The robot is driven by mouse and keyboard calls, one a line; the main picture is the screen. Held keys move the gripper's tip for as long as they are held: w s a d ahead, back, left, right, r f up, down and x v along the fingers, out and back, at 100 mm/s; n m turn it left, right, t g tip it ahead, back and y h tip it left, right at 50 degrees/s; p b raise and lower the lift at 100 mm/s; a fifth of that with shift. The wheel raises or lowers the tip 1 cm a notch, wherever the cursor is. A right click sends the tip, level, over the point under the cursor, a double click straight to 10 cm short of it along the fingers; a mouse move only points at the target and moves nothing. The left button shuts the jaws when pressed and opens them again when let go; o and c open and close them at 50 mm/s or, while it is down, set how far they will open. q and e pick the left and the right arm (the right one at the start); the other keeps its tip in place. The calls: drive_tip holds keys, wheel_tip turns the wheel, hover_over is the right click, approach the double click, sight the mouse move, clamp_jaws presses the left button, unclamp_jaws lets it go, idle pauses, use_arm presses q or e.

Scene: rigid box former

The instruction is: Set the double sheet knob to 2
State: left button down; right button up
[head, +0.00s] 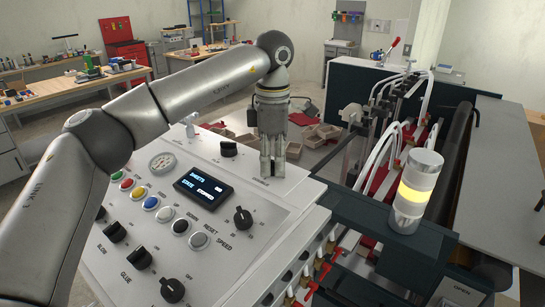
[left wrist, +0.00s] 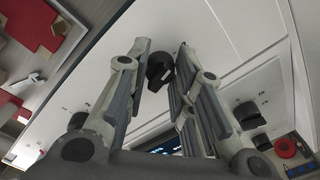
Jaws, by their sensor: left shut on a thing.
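My left gripper (head: 271,176) points down at the far right corner of the sloped white control panel (head: 150,235) in the head view. Its fingers are shut on a black knob, taken to be the double sheet knob. In the left wrist view, the black knob (left wrist: 159,71) shows between the fingertips of the left gripper (left wrist: 163,58). The label by the fingers is too small to read, and I cannot tell the knob's setting. My right gripper is not in view.
Another black knob (head: 228,147) is to the left of the gripper. The panel also bears a display (head: 204,188), a gauge (head: 162,162), coloured buttons and a speed knob (head: 243,217).

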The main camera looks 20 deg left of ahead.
use_arm(q)
drive_tip(key=shift+m, duration=1.5)
drive_tip(key=c, duration=1.2)
unclamp_jaws()
wheel_tip(320, 180, up, 12)
